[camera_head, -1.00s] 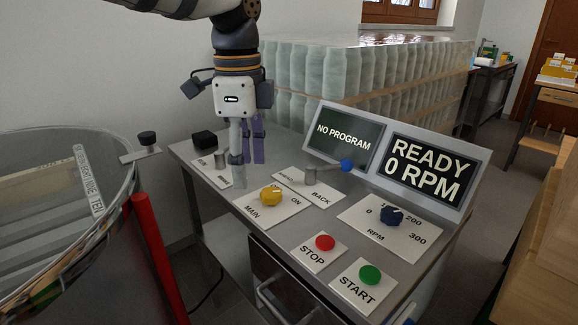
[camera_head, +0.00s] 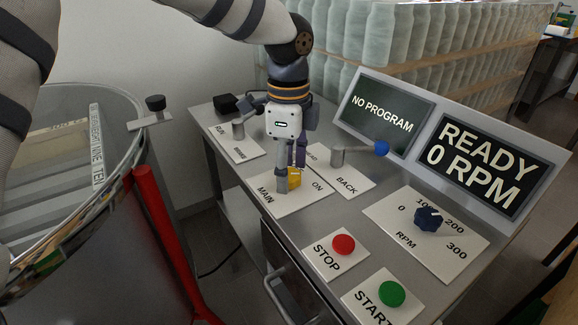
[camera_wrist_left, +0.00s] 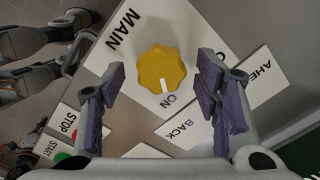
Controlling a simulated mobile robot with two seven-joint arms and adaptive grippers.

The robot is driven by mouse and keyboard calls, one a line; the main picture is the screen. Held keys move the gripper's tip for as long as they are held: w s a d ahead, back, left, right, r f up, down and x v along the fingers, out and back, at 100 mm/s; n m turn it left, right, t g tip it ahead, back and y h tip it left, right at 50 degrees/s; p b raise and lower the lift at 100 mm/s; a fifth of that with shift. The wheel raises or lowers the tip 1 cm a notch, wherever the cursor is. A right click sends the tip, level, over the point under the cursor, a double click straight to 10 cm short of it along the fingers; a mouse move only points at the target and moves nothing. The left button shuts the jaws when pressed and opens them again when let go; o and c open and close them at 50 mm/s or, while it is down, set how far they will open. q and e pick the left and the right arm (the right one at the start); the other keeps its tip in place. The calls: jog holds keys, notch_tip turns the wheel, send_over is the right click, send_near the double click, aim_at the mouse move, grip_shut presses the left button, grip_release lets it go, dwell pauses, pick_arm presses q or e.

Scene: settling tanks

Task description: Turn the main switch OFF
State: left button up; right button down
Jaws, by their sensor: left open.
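The main switch is a yellow lobed knob (camera_wrist_left: 161,70) on a white plate (camera_wrist_left: 202,24) marked MAIN and ON. In the head view the knob (camera_head: 294,178) is partly hidden behind my left gripper (camera_head: 290,184). The left gripper is open, with its purple-padded fingers pointing down at the knob. In the left wrist view the open fingers (camera_wrist_left: 164,100) stand apart on either side of the knob's lower part, and I cannot tell whether they touch it.
A lever with a blue ball (camera_head: 381,148) stands just right of the gripper. The red STOP button (camera_head: 343,245), green START button (camera_head: 392,293) and blue RPM knob (camera_head: 428,218) are nearer. The display (camera_head: 491,163) reads READY 0 RPM. A glass tank (camera_head: 60,200) stands left.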

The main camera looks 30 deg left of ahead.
pick_arm(q)
jog(key=shift+c, duration=0.4)
jog(key=c, duration=1.1)
jog(key=shift+o, duration=0.2)
pick_arm(e)
jog(key=shift+w, duration=0.1)
